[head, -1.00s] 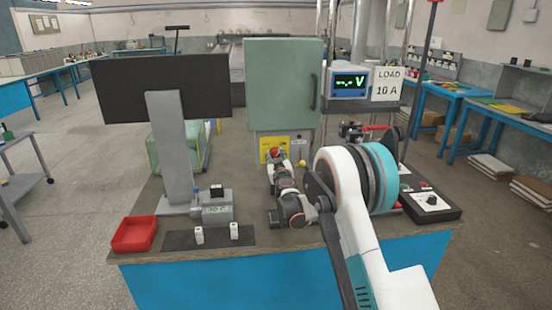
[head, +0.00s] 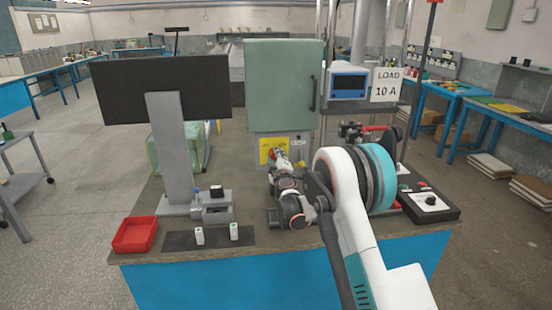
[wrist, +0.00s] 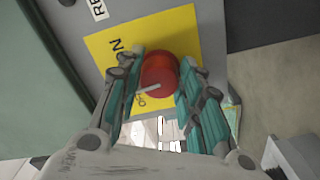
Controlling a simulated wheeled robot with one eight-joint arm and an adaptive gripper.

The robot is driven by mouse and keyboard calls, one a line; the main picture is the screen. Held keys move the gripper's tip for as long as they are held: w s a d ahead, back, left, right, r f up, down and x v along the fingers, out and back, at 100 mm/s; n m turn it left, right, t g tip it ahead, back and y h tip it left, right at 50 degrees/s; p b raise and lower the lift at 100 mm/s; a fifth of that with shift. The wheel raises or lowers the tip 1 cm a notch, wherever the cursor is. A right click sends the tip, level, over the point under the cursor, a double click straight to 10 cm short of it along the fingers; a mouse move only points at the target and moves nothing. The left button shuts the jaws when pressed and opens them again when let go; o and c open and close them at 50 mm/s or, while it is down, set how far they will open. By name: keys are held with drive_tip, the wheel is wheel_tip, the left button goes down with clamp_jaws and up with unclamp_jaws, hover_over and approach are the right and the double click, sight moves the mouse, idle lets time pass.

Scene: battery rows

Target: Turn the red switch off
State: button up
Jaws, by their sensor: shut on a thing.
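The red switch (wrist: 159,74) is a round red knob with a pale pointer mark on a yellow plate (wrist: 112,55), seen in the wrist view. The pointer lies toward the lower left, near a partly covered letter "O". My gripper (wrist: 160,88) has its two teal-padded fingers on either side of the knob, closed on it. In the head view the yellow plate (head: 264,151) is on the grey box below the green cabinet (head: 283,85). There my gripper (head: 277,155) is at the plate and hides most of the knob.
The meter (head: 348,84) has a dark screen, beside a "LOAD 10 A" sign (head: 387,85). A black control box (head: 430,204) is at the right. The bench front (head: 240,285) is blue.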

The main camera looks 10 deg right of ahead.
drive_tip(key=shift+n, duration=3.9)
drive_tip(key=o, duration=1.1)
drive_tip(key=shift+c, duration=0.2)
drive_tip(key=shift+s, duration=0.1)
drive_tip(key=s, duration=1.1)
drive_tip(key=shift+s, duration=0.4)
